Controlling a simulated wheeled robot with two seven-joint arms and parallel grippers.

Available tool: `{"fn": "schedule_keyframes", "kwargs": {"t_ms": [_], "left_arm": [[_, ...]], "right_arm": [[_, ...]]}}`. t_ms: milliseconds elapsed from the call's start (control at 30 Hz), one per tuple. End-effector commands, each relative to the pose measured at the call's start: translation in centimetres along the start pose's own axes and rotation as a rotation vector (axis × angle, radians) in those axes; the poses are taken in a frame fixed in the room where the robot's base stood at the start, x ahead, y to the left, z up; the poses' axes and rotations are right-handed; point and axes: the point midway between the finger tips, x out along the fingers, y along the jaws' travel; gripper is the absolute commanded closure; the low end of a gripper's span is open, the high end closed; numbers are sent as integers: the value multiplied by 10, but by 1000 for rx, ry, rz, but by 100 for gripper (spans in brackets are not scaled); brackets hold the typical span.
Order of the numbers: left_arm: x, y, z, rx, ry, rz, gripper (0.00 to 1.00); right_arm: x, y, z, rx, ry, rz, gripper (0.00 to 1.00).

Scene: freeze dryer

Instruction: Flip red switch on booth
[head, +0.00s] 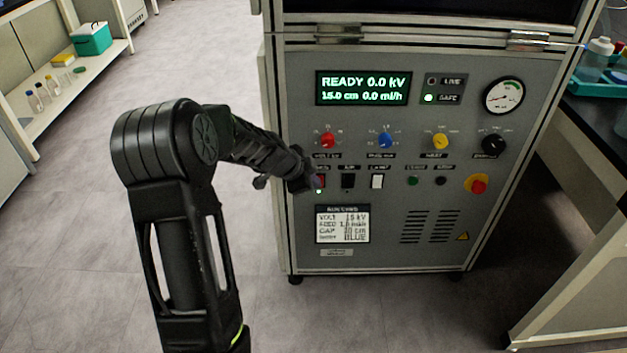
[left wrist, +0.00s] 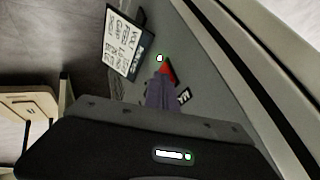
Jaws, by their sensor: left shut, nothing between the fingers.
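The booth (head: 385,240) is a grey cabinet with a control panel facing me. Its red switch (head: 321,181) sits at the left end of a row of switches, partly covered by my left gripper. My left gripper (head: 312,183) is shut and empty, with its tips at the red switch. In the left wrist view, the red switch (left wrist: 169,72) shows just beyond the fingertips (left wrist: 160,84); I cannot tell whether they touch it. A small lit lamp (left wrist: 159,58) is beside the switch. My right gripper is not in view.
A black switch (head: 348,181) and a white switch (head: 377,182) are right of the red one. Red, blue and yellow knobs are above. The display (head: 363,88) reads READY 0.0 kV. A red stop button (head: 478,184) is at right. Benches stand on both sides.

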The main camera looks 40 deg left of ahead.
Motion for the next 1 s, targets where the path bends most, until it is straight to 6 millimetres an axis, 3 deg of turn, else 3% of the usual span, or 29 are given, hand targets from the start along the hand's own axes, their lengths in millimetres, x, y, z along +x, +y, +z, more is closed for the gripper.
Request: {"fn": "schedule_keyframes", "kwargs": {"t_ms": [33, 267, 1000], "left_arm": [[-4, -6, -3, -7, -4, 15, 100], [0, -3, -1, -9, -5, 19, 100], [-13, -10, -8, -9, -5, 18, 100]], "right_arm": [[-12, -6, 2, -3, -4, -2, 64], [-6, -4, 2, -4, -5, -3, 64], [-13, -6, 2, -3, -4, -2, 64]]}}
